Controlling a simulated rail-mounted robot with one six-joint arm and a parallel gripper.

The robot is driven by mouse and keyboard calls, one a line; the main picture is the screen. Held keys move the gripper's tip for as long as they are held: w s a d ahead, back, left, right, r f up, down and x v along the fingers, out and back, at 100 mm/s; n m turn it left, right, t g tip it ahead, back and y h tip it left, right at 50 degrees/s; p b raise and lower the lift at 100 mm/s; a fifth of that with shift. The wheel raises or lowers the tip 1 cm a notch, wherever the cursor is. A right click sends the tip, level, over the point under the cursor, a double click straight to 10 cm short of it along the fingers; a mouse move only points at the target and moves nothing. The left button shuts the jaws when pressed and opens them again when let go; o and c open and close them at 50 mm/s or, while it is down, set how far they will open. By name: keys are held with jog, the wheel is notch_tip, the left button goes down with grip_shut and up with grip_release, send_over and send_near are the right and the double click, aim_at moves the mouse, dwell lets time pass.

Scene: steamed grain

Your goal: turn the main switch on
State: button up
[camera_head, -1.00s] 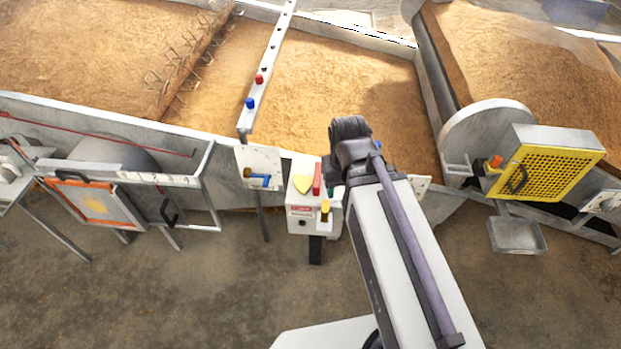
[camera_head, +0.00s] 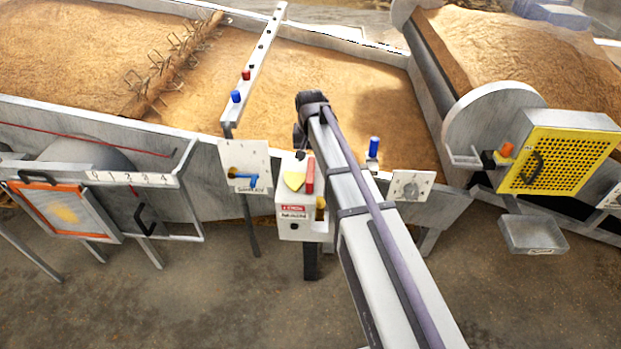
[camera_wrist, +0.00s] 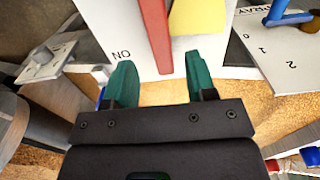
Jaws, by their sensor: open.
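The main switch shows as a red lever (camera_head: 310,176) on top of a white box with red labelling (camera_head: 292,225). In the wrist view, the red lever (camera_wrist: 153,30) runs across a white panel, with "ON" printed upside down to its left. My gripper (camera_wrist: 160,78) is open and empty, its two teal fingers spread apart. The lever's near end appears between the fingertips, with gaps on both sides; I cannot tell the depth between them. In the head view I cannot make out the fingers; my arm's dark wrist is above and beside the box.
A spray panel (camera_head: 244,163) with a blue handle (camera_head: 248,180) stands left of the box. A grey dial panel (camera_head: 412,186) and a blue knob (camera_head: 374,147) stand to the right. Grain beds lie behind.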

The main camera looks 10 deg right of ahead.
aim_at(310, 168)
notch_tip(310, 168, down, 6)
jog(key=b, duration=0.4)
jog(key=shift+r, duration=0.2)
jog(key=shift+c, duration=0.5)
grip_shut()
